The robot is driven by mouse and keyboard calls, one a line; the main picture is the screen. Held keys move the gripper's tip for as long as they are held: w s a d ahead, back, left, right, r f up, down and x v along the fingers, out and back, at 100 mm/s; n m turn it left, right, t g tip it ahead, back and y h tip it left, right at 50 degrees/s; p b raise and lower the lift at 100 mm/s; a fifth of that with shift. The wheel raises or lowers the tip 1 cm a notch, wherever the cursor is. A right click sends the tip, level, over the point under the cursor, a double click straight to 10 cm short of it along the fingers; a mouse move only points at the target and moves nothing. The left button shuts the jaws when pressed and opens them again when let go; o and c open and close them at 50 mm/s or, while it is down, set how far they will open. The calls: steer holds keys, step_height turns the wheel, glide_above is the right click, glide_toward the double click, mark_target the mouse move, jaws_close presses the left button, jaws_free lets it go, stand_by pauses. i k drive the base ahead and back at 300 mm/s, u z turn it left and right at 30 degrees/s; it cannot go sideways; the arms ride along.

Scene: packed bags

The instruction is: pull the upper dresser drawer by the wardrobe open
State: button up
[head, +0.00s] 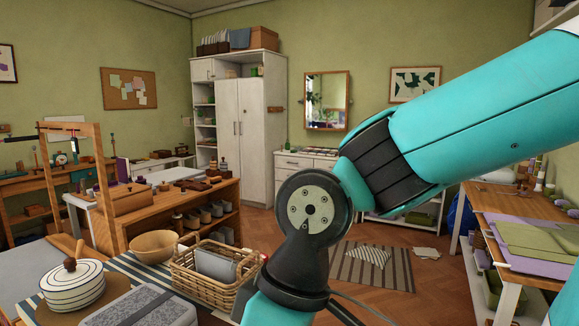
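A white dresser (291,187) stands against the back wall below the mirror, just right of the tall white wardrobe (238,130). Its upper drawer (293,163) shows as a pale front near the top and looks closed. My arm covers the right and lower parts of the dresser. The wardrobe doors are shut. My gripper is out of view; only my teal arm links and a dark joint cross the middle and right of the head view.
A wicker basket (245,268), a wooden bowl (153,245) and a striped pot (72,285) stand in front at left. A wooden shelf unit (140,217) stands behind them. A striped rug (398,268) lies on the floor. A worktable (530,200) stands at right.

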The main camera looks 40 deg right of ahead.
mark_target(299, 161)
steer(key=u, duration=1.6)
steer(key=i, duration=3.65)
steer(key=z, duration=1)
steer(key=i, duration=5.65)
